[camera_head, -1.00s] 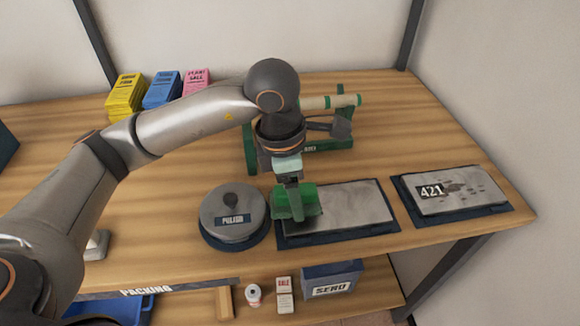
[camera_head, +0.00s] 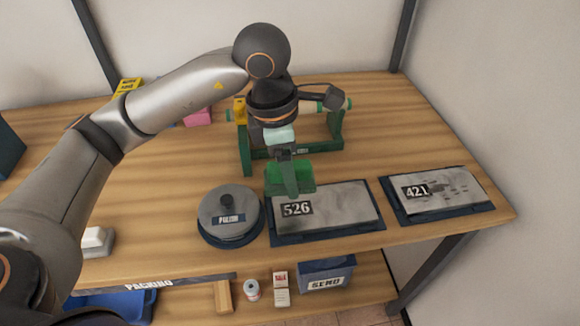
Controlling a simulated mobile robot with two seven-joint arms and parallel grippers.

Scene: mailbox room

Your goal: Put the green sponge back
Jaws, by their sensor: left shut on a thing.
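The green sponge (camera_head: 300,174) is held in my left gripper (camera_head: 288,165), which is shut on it. The sponge hangs above the back left part of the grey plate marked 526 (camera_head: 335,207), in front of the green roll stand (camera_head: 325,146). I cannot tell its exact height. The gripper hides part of the sponge and the arm hides part of the stand. My right gripper is not in view.
A round polish tin (camera_head: 222,207) is left of the 526 plate. A smudged plate marked 421 (camera_head: 455,192) is at the right. A white block (camera_head: 97,242) lies at the front left. The table is clear at the back right.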

